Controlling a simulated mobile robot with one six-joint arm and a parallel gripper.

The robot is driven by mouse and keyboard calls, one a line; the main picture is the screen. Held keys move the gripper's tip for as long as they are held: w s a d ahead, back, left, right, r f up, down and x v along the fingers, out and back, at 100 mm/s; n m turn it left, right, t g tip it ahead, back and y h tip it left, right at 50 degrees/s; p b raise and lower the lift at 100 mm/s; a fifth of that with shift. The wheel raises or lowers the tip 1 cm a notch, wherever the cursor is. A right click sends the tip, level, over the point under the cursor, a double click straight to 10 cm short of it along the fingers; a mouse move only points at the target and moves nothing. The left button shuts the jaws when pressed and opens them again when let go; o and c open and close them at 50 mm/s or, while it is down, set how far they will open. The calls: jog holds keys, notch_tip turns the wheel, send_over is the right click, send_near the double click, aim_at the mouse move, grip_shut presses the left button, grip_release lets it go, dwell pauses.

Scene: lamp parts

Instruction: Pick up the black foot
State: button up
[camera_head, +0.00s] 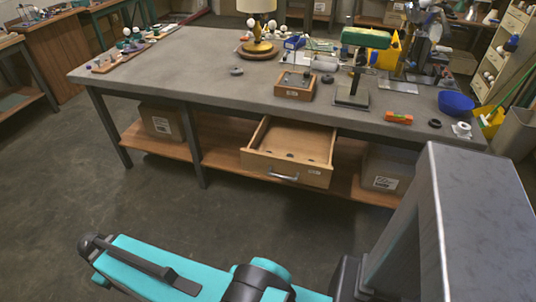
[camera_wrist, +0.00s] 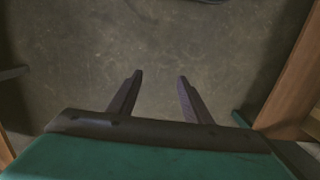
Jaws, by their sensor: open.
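A small black round piece (camera_head: 435,123) lies on the right end of the workbench, between the blue bowl and a white fitting; it may be the black foot, but it is too small to be sure. Small dark pieces (camera_head: 290,155) also lie in the open drawer, too small to identify. My gripper (camera_wrist: 159,78) shows in the wrist view with its two dark fingers apart. Nothing is between them, only bare floor beyond. The gripper is away from the bench-top objects. My teal arm crosses the bottom of the head view, where I cannot make out the fingers.
The workbench (camera_head: 180,62) holds a wooden box (camera_head: 294,86), a green-shaded lamp (camera_head: 366,38), an orange level (camera_head: 398,118), a blue bowl (camera_head: 456,103) and a white fitting (camera_head: 461,130). The wooden drawer (camera_head: 291,173) juts out from its front. The floor before it is clear.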

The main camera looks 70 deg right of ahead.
jog(key=d+r+n+h, duration=0.1)
jog(key=d+r, duration=0.4)
jog(key=d, duration=0.5)
jog(key=d+r+n, duration=0.2)
jog(key=d+r, duration=0.2)
jog(key=d, duration=0.7)
jog(key=d+r+n+h, duration=0.1)
jog(key=d+r, duration=0.4)
jog(key=d, duration=0.5)
jog(key=s+d+r+n, duration=0.1)
jog(key=s+d+r, duration=0.3)
jog(key=s+d, duration=0.4)
jog(key=s+d+r+n+g, duration=0.1)
jog(key=s+d+r+n, duration=0.1)
jog(key=s+d+r, duration=0.3)
jog(key=s+d+r+n+g+h, duration=0.1)
jog(key=s+d+r, duration=0.3)
jog(key=s+d, duration=0.7)
jog(key=d, duration=0.3)
jog(key=shift+r+n, duration=0.15)
jog(key=shift+n, duration=0.25)
jog(key=shift+p+x, duration=0.5)
jog(key=shift+x, duration=3.8)
jog(key=shift+d, duration=0.1)
